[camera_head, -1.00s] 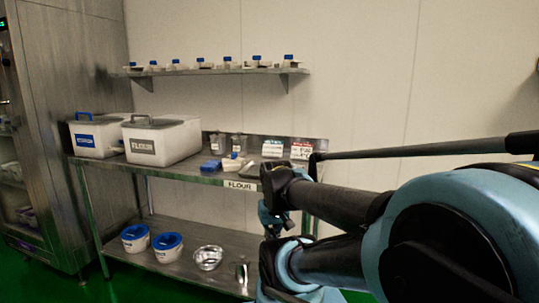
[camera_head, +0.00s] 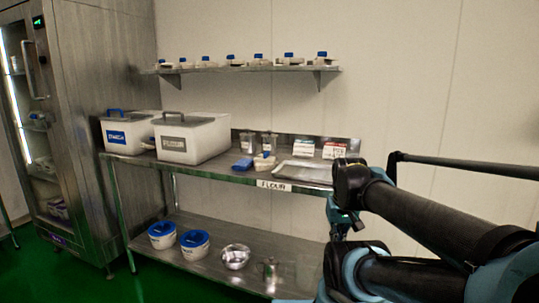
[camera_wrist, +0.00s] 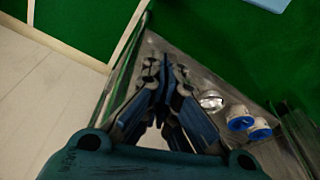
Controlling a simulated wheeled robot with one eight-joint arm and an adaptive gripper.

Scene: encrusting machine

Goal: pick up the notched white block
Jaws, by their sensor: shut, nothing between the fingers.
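A small whitish block-like item (camera_head: 264,162) sits on the steel table's upper top, just right of a blue item (camera_head: 243,164). It is too small to make out a notch, so I cannot be sure it is the notched white block. My gripper (camera_wrist: 166,68) shows in the wrist view with its dark fingers together and nothing between them. No white block shows in the wrist view. In the head view my arm covers the right end of the table, and the fingers cannot be made out.
Two lidded white bins (camera_head: 191,138) stand on the table's left, with clear jars (camera_head: 247,143), a tray (camera_head: 305,172) and cartons (camera_head: 334,151) to the right. Blue-lidded tubs (camera_head: 194,246) and a metal bowl (camera_head: 235,257) are below. A wall shelf (camera_head: 250,69) and steel cabinet (camera_head: 90,110) flank.

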